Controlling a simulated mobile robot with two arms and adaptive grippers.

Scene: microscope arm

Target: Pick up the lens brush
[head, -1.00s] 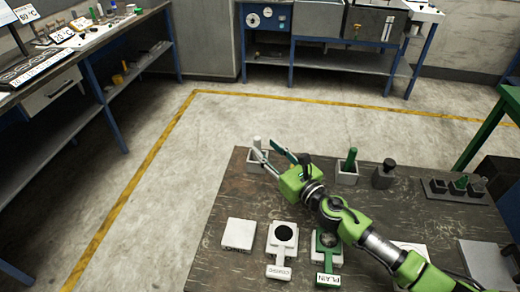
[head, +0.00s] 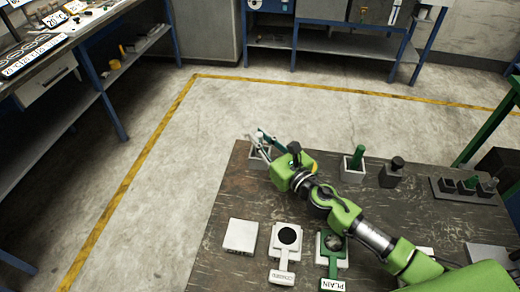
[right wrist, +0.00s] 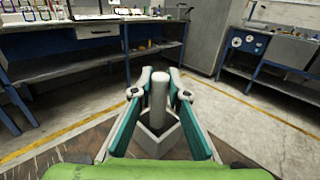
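A pale grey upright handle (right wrist: 158,98) stands in a grey square holder (right wrist: 158,138), between the fingers of my right gripper (right wrist: 160,78) in the right wrist view. I take it for the lens brush, though its lower end is hidden in the holder. The right gripper is open, with a finger on each side of the handle and small gaps visible. In the head view, the right gripper (head: 256,138) reaches over the same holder (head: 259,160) at the table's back left corner and largely covers the handle. My left gripper is not in view.

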